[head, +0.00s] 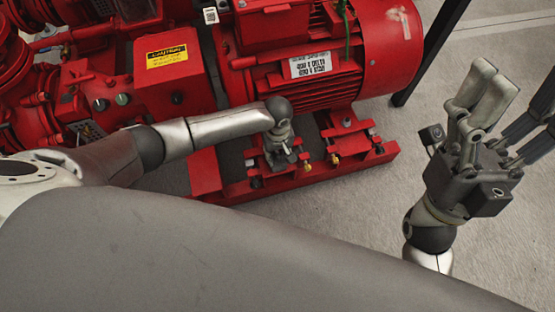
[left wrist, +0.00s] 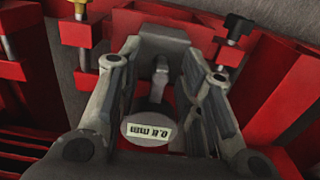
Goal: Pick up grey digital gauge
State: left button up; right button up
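The grey digital gauge (left wrist: 150,133) shows between my left gripper's fingers in the left wrist view, with a small display reading about 0.8 mm. My left gripper (left wrist: 167,68) is open, with one finger on each side of the gauge; I cannot tell whether either touches it. In the head view my left gripper (head: 279,157) is low at the front edge of the red motor's base, and the gauge cannot be told apart there. My right gripper (head: 515,103) is open and empty over the floor at right, partly cut off by the frame edge.
The red motor (head: 385,45) stands on a red base frame (head: 355,160) with bolts and brackets. A red box with a yellow label (head: 168,56) stands left of it. A yellow bolt (left wrist: 80,10) and a black knob (left wrist: 237,25) flank my left gripper. Grey floor is clear in front.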

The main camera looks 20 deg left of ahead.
pick_arm(q)
grip_shut()
jog(key=shift+r, duration=0.1)
dwell(0.6)
